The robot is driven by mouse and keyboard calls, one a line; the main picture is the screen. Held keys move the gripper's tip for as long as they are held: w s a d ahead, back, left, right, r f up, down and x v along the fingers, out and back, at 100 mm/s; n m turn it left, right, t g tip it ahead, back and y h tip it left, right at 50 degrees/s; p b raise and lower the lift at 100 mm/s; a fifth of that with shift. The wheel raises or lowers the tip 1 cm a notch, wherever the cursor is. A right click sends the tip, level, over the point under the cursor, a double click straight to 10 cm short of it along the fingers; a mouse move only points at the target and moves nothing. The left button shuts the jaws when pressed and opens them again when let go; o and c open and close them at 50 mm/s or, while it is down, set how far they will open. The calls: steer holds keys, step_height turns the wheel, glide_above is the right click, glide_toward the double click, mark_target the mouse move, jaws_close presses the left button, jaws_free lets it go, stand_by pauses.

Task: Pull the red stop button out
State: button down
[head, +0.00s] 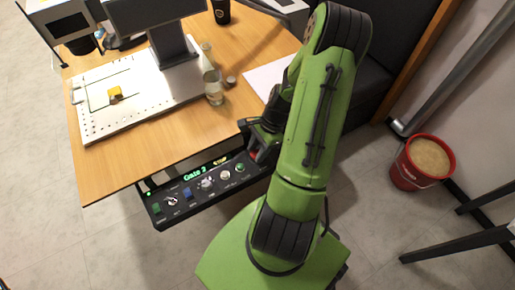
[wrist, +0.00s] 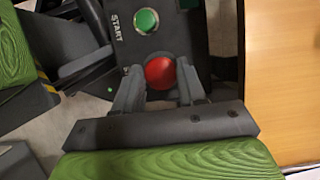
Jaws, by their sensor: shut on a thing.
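The red stop button (wrist: 160,73) shows in the wrist view as a round red cap at the near end of the black control panel (head: 190,196). My gripper (wrist: 160,82) has one finger on each side of the cap and is shut on it. In the head view my gripper (head: 258,148) is at the right end of the panel, and my green arm covers part of that area. Only a little red shows there, and most of the button is hidden. I cannot tell how far out the button sits.
A green START button (wrist: 146,21) sits beside the red one. The panel hangs at the front edge of the wooden table (head: 110,175). On the table are a white perforated plate (head: 150,105) and a glass (head: 213,90). A red bucket (head: 420,160) stands at the right.

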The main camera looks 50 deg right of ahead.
steer(key=shift+r+p, duration=0.7)
steer(key=shift+p, duration=0.15)
steer(key=shift+w+f, duration=0.15)
steer(key=c, duration=0.7)
jaws_free()
steer(key=shift+o, duration=0.2)
steer(key=p+v, duration=0.5)
steer(key=v, duration=1.1)
steer(key=shift+d+f, duration=0.1)
steer(key=shift+f, duration=0.05)
